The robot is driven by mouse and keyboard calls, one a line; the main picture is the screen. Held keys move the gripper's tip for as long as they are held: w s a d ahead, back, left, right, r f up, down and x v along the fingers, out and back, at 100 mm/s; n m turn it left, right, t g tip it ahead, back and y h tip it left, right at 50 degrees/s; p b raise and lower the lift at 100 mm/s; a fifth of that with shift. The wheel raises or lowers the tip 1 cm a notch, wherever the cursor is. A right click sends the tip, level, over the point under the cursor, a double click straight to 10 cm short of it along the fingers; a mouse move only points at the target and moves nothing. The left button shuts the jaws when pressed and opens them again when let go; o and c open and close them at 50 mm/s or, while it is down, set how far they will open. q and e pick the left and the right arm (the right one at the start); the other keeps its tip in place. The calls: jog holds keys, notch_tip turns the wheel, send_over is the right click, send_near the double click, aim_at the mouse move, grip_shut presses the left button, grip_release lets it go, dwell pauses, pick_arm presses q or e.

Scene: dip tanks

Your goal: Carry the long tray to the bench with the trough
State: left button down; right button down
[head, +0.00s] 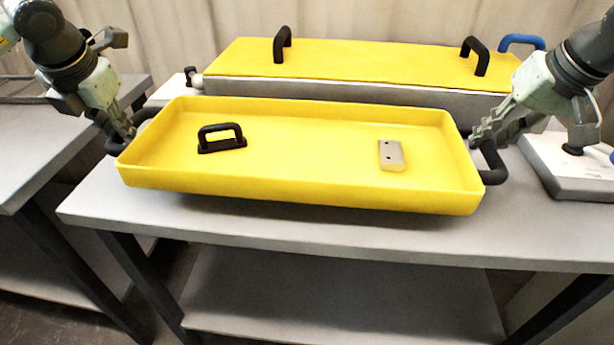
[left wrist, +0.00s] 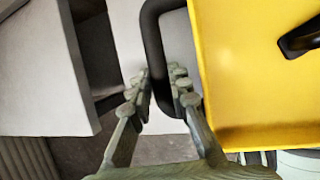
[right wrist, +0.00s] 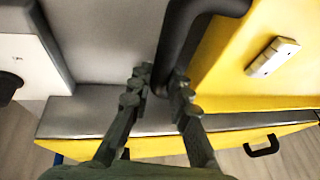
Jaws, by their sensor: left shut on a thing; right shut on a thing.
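The long tray (head: 300,188) is yellow and shallow, with a black handle at each end. It is level over the front of a grey bench (head: 330,235), with shadow under it; I cannot tell whether it touches the top. A black pull handle (head: 222,139) and a small metal block (head: 391,156) lie in it. My left gripper (head: 128,132) is shut on its left handle (left wrist: 152,42). My right gripper (head: 478,140) is shut on its right handle (right wrist: 182,45). Behind the tray stands a long grey trough (head: 350,92) with a yellow lid (head: 370,60).
The lid has two black handles, and a blue handle (head: 521,41) shows behind it. A white device (head: 568,165) sits on the bench at the right. Another grey bench (head: 50,150) stands to the left, across a narrow gap. A lower shelf (head: 340,295) is empty.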

pick_arm(q)
jog(key=shift+d+r, duration=0.1)
jog(key=shift+d, duration=0.25)
pick_arm(e)
jog(key=shift+d+r, duration=0.1)
jog(key=shift+d, duration=0.25)
